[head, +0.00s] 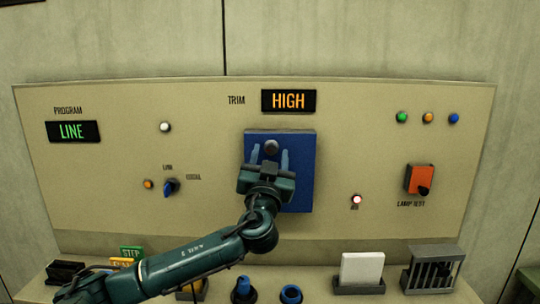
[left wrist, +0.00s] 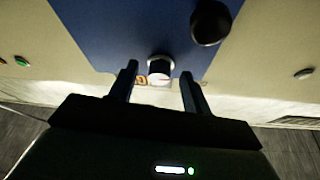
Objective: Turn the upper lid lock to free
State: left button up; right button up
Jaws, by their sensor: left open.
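A blue lid (head: 303,170) is on the middle of the beige panel, under the TRIM display reading HIGH. A dark round knob, the upper lid lock (head: 271,147), sits near its top edge. My left gripper (head: 270,158) is in front of the lid, open, its fingers pointing up toward that knob. In the left wrist view, a short dark knob with a pale part (left wrist: 160,68) shows between the open fingertips; I cannot tell whether they touch it. Another dark knob (left wrist: 210,22) shows on the blue lid there. My gripper hides the lid's middle in the head view.
On the left are a LINE display (head: 72,131) and a blue selector knob (head: 170,187). On the right are an orange lamp-test switch (head: 418,178) and several small lamps. A ledge below holds a white card (head: 361,269), a slotted black holder (head: 430,275) and blue round parts (head: 291,294).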

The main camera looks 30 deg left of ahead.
pick_arm(q)
jog(key=shift+c, duration=0.6)
jog(key=c, duration=0.9)
